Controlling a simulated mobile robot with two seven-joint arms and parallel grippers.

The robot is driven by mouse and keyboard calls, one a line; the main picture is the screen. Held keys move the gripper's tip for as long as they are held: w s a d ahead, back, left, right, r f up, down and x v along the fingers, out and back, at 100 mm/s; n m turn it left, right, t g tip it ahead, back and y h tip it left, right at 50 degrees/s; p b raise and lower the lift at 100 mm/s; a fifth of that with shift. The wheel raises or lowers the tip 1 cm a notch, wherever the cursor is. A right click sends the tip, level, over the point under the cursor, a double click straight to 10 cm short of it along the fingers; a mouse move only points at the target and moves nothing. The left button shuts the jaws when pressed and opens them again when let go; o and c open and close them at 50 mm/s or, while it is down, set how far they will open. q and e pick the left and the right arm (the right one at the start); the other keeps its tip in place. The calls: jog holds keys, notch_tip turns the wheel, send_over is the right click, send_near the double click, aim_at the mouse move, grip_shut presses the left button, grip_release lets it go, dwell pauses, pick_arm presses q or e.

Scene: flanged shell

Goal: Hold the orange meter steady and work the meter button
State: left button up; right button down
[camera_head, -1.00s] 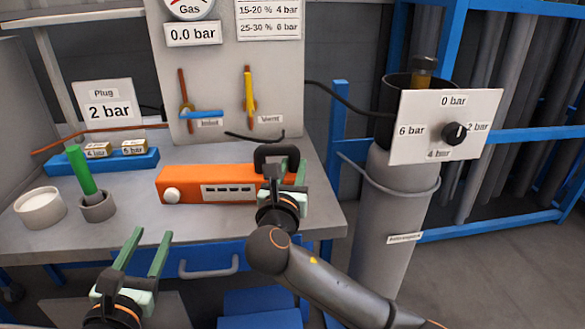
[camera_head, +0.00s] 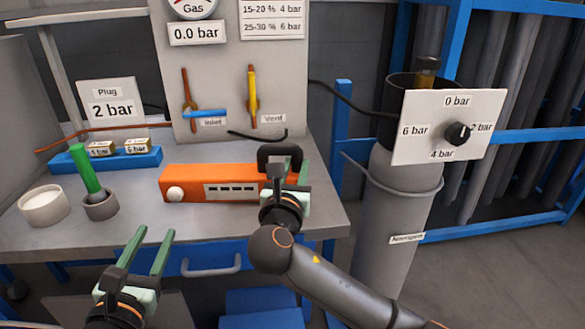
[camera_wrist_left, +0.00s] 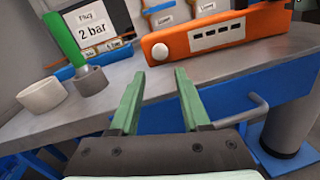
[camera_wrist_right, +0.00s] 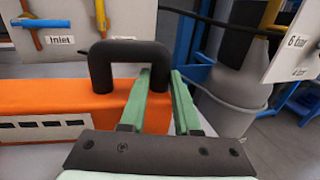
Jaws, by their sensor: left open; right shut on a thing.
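The orange meter (camera_head: 232,183) lies on the grey bench, its front with a pale slotted panel facing me. The white round meter button (camera_head: 175,194) is at the left end of that front; it also shows in the left wrist view (camera_wrist_left: 160,51). My right gripper (camera_head: 290,172) is shut on the meter's black handle (camera_wrist_right: 127,50), around its right leg. My left gripper (camera_head: 154,232) is open and empty, in front of the bench edge, lower left of the button and apart from it. Its two green fingers (camera_wrist_left: 158,85) point toward the bench.
A green stick in a grey cup (camera_head: 100,206), a white bowl (camera_head: 42,206) and a blue holder (camera_head: 125,160) with labelled blocks stand left of the meter. The gauge panel (camera_head: 225,100) rises behind. A grey cylinder with a dial plate (camera_head: 410,125) stands right.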

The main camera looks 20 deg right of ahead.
aim_at(174, 197)
pick_arm(q)
jog(key=shift+s+a+f, duration=0.1)
jog(key=shift+s, duration=0.15)
jog(key=shift+c, duration=0.7)
jog(key=s, duration=0.1)
jog(key=s+a+n, duration=0.1)
jog(key=s, duration=0.1)
jog(key=shift+s+f+n, duration=0.1)
jog(key=shift+s+n, duration=0.1)
jog(key=shift+n, duration=0.1)
jog(key=c, duration=0.4)
jog(key=shift+s+a+n, duration=0.25)
jog(key=shift+s+n, duration=0.05)
jog(key=shift+s, duration=0.2)
grip_shut()
jog(key=x, duration=1.4)
jog(key=shift+d, duration=0.1)
